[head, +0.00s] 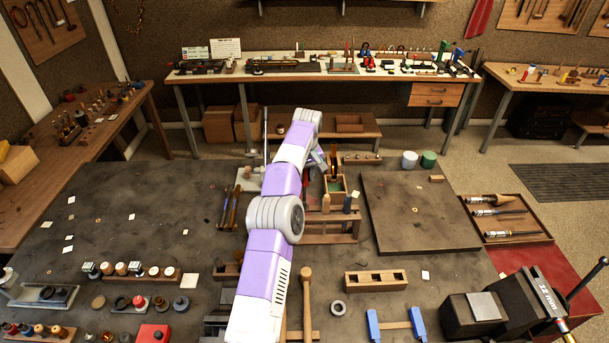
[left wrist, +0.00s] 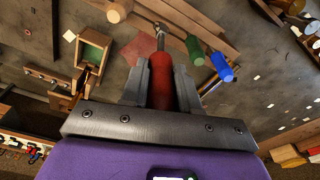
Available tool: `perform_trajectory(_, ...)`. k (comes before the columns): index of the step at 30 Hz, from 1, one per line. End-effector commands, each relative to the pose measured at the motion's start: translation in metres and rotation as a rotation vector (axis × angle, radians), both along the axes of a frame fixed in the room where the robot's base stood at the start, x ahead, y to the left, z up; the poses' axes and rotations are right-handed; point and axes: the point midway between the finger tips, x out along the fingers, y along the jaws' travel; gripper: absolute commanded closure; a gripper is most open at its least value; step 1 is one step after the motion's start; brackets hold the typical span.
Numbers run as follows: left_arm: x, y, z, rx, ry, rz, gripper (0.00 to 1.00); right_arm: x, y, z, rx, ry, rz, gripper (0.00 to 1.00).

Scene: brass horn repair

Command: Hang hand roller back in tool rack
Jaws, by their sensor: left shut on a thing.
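My left gripper (left wrist: 160,75) is shut on the red handle of a tool, the hand roller (left wrist: 160,88), in the left wrist view. A metal shank (left wrist: 160,42) sticks out beyond the fingers; the tool's far end is hard to make out. The wooden tool rack (head: 330,239) stands mid-bench in the head view, partly behind my left arm. It also shows in the left wrist view (left wrist: 180,14), with wooden, green and blue handles at it. The tool's tip appears close to the rack; I cannot tell whether they touch. My right gripper is not in view.
A small green-lined wooden box (head: 335,197) stands behind the rack. A dark raised board (head: 415,215) lies to its right. Pliers (head: 229,208) lie to the left. A slotted wooden block (head: 375,281) and a mallet (head: 306,290) are in front.

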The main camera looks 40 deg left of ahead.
Motion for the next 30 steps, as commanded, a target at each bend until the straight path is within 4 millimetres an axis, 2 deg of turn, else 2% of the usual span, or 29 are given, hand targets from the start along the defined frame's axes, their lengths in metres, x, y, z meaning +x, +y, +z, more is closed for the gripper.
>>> perform_trajectory(30, 0.0002, -0.0001, 0.0009, 0.0, -0.001, 0.0, 1.0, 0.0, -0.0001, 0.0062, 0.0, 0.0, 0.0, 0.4)
